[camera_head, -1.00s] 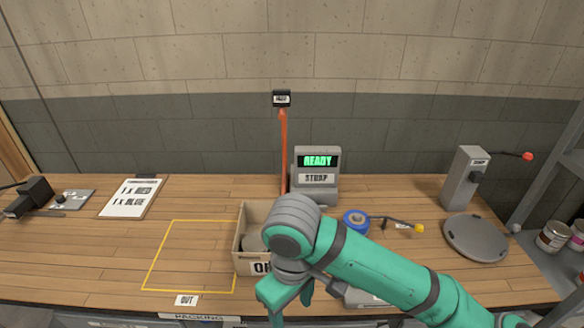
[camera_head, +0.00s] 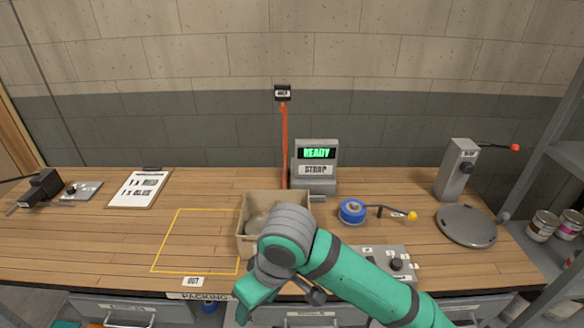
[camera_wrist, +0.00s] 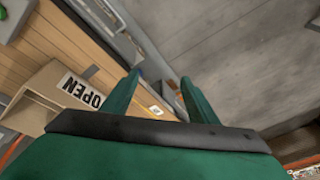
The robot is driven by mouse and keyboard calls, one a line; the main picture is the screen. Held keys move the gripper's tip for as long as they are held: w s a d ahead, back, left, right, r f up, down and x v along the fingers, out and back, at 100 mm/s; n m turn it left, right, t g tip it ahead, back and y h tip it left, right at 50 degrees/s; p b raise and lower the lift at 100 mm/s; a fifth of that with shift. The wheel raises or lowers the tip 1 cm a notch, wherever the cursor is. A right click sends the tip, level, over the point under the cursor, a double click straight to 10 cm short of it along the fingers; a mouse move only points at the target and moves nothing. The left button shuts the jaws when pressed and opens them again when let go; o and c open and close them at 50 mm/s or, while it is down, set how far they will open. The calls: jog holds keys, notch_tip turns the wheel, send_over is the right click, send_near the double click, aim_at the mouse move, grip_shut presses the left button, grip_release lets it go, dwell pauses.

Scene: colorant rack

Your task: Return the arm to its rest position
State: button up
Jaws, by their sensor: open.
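My teal arm reaches in from the lower right of the head view, with its grey joint in front of the open box. My gripper (camera_wrist: 160,92) shows in the wrist view with its two teal fingers apart and nothing between them. In the head view its end is low, in front of the bench's front edge, and the fingertips are not clear there. The cardboard box (camera_head: 256,203) stands on the bench behind my arm, with something grey partly visible inside. The box also shows in the wrist view (camera_wrist: 42,98), beside the fingers, with a label reading OPEN.
A yellow outlined area (camera_head: 165,245) left of the box is empty. A READY display unit (camera_head: 317,165), blue tape roll (camera_head: 352,211), control panel (camera_head: 385,262), round grey plate (camera_head: 466,226) and lever post (camera_head: 457,170) stand on the bench. A shelf with cans (camera_head: 543,225) is at right.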

jog(key=w+a+r+m+t+y, duration=0.35)
jog(key=a+t+y, duration=0.2)
jog(key=a, duration=0.35)
jog(key=w+a+r+m+t+y, duration=0.35)
jog(key=a+y, duration=0.25)
jog(key=a, duration=0.2)
jog(key=s+d+f+m+t+h, duration=0.35)
jog(key=d+f+h, duration=0.25)
jog(key=f, duration=0.3)
jog(key=s+d+f+m+t+h, duration=0.3)
jog(key=s+d+f+m+h, duration=0.15)
jog(key=d+f, duration=0.35)
jog(key=s+d+f+n+h, duration=0.1)
jog(key=s+d+f+n, duration=0.1)
jog(key=s, duration=0.5)
jog(key=s+d+f+n+h, duration=0.1)
jog(key=s+d, duration=0.3)
jog(key=s, duration=0.4)
jog(key=s+d+f+n+g+h, duration=0.1)
jog(key=s+d+f+n+h, duration=0.1)
jog(key=s, duration=0.6)
jog(key=shift+d+f+n, duration=0.4)
jog(key=shift+d+f, duration=0.2)
jog(key=shift+d, duration=0.45)
